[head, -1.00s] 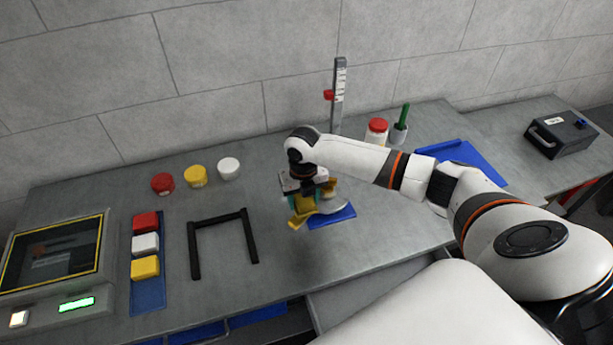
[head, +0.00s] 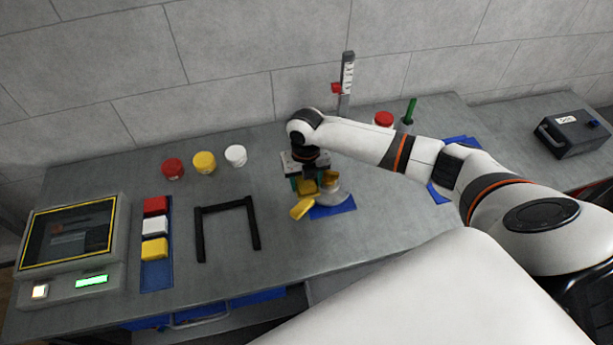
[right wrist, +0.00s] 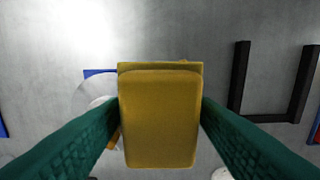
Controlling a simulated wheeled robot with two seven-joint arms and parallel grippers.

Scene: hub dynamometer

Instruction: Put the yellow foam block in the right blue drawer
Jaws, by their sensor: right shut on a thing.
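My right gripper (head: 306,187) is shut on a yellow block (right wrist: 160,120), which sits between its green fingers and fills the middle of the right wrist view. The block also shows in the head view (head: 307,187), low over the bench. A second yellow piece (head: 302,210) shows just in front of it, partly hidden behind it in the right wrist view. Another yellow piece (head: 331,178) is by a pale round dish on a blue mat (head: 335,211). Blue drawer parts (head: 258,298) show below the bench's front edge; which is the right drawer is unclear. My left gripper is out of view.
A black U-shaped frame (head: 199,235) stands left of the gripper. Further left, a blue tray (head: 157,283) holds red, white and yellow blocks beside a screen console (head: 70,245). Red, yellow and white jars (head: 235,156) stand behind. Bare bench lies in front of the mat.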

